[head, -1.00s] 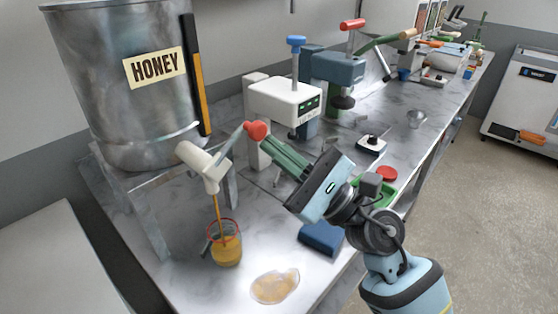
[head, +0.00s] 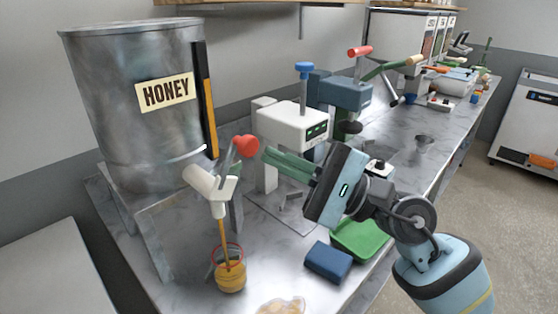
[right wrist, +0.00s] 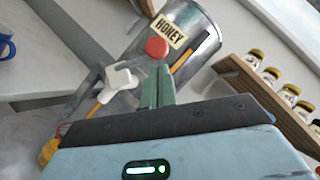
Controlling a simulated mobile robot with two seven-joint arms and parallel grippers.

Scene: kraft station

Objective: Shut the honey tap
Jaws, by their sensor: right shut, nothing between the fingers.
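The honey tap (head: 208,187) is a white spout at the foot of the metal honey tank (head: 135,125). Its grey lever ends in a red knob (head: 246,147) and stands steeply up, leaning right. An amber honey stream (head: 223,233) runs from the spout into a jar (head: 230,277) holding honey. My right gripper (head: 266,156) is shut and empty, its green fingertips just right of the knob; whether they touch it is unclear. In the right wrist view the red knob (right wrist: 157,47) shows just beyond the fingertips, with the white tap (right wrist: 119,77) to the left.
A blue block (head: 328,261) and a green tray (head: 361,240) lie below my right gripper. A white machine with a blue knob (head: 292,124) stands close behind the fingers.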

